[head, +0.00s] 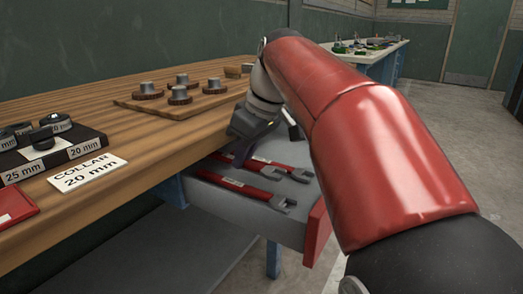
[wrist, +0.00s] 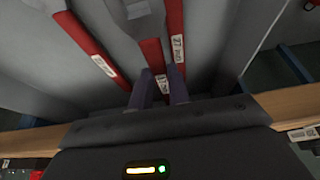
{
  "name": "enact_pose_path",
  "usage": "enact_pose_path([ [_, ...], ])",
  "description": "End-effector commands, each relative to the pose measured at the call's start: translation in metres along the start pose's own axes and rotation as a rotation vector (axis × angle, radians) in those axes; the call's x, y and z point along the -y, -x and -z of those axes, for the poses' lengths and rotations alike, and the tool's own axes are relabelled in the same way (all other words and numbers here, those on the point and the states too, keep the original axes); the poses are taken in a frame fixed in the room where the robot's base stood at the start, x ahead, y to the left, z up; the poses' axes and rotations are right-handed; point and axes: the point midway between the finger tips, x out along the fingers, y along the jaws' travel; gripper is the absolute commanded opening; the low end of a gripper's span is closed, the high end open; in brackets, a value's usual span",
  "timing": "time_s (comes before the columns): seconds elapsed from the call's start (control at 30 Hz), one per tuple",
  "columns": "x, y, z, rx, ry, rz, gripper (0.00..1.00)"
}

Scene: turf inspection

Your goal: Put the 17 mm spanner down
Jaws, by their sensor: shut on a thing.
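My gripper (head: 240,158) reaches down into the open grey drawer (head: 225,203) under the bench edge. In the wrist view its two purple fingers (wrist: 161,90) are shut on the handle of the middle red spanner (wrist: 153,55), which I take as the 17 mm spanner. Its white label sits between the fingers, partly hidden and too small to read surely. The spanner is in the drawer, low; I cannot tell whether it touches the drawer floor. A second red spanner (wrist: 176,25) lies close on its right, and a third (wrist: 82,38) lies apart on its left.
The wooden bench top (head: 140,160) carries a board with several dark knobbed parts (head: 180,95), a black collar stand (head: 50,150), a "COLLAR 20 mm" card (head: 88,173) and a red tray (head: 14,208). The drawer's red front (head: 317,232) stands out from the bench.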

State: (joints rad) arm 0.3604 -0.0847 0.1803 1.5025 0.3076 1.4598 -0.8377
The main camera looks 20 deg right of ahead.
Motion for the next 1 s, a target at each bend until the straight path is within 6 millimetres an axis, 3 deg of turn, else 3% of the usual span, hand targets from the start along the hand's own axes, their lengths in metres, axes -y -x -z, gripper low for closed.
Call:
enact_pose_path([
  [0.03, -0.017, 0.001, 0.000, 0.000, -0.006, 0.000, 0.00],
  [0.3, -0.090, 0.001, -0.001, 0.000, -0.007, 0.000, 0.00],
  [0.5, -0.131, 0.002, 0.000, -0.001, -0.004, 0.000, 0.00],
  [0.7, -0.143, -0.001, -0.002, 0.000, -0.002, -0.001, 0.00],
  [1.0, -0.143, -0.033, -0.015, 0.000, -0.003, -0.002, 0.00],
])
